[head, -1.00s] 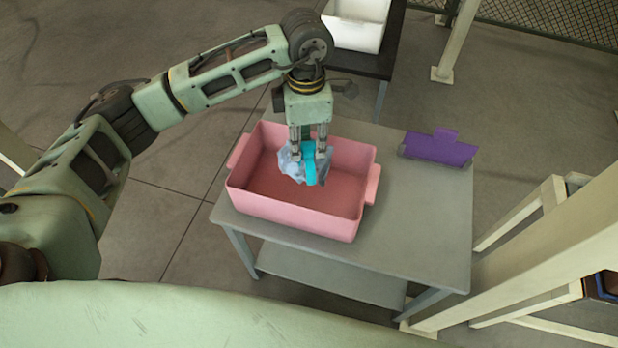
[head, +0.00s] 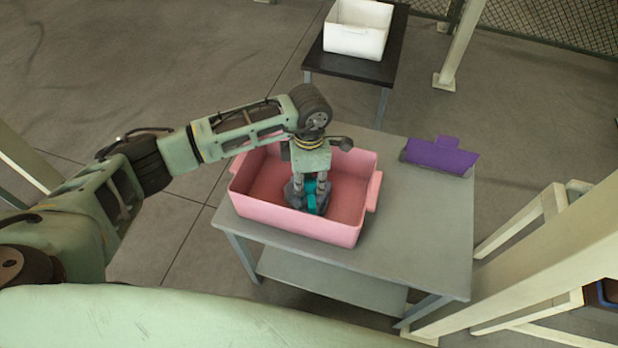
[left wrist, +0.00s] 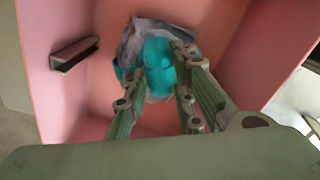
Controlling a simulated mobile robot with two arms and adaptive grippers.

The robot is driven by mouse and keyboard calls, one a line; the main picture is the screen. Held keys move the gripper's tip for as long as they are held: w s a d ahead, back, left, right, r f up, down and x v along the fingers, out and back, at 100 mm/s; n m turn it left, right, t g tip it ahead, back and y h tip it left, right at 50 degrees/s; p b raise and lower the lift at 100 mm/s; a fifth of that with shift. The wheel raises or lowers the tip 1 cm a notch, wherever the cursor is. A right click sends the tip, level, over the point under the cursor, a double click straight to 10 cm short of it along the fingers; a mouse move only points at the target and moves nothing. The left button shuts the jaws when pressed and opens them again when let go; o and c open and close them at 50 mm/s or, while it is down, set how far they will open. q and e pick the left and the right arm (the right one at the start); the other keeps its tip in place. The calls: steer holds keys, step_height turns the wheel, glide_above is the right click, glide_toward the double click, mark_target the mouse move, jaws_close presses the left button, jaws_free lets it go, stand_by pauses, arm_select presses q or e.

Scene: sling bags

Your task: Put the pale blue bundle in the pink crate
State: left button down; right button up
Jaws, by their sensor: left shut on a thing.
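The pink crate (head: 300,222) stands on a grey table, and its inside floor and walls also show in the left wrist view (left wrist: 75,100). The pale blue bundle (head: 294,195) is down inside the crate, low between its walls; it looks grey-blue in shadow, with a bright teal part across it. In the left wrist view the bundle (left wrist: 150,30) lies between my fingers. My left gripper (head: 309,190) points down into the crate and is shut on the bundle. I cannot tell whether the bundle touches the crate floor. My right gripper is not in view.
The grey table (head: 420,230) has clear room right of the crate. A purple holder (head: 440,156) stands at its back right. A white bin (head: 357,32) sits on a dark table behind. A pale post frame (head: 530,260) stands at the right.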

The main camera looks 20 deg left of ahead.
arm_select(q)
steer(key=c, duration=1.5)
jaws_free()
steer(key=shift+r, duration=0.3)
step_height(320, 180, up, 12)
steer(key=shift+f+b, duration=0.2)
steer(key=shift+b, duration=0.55)
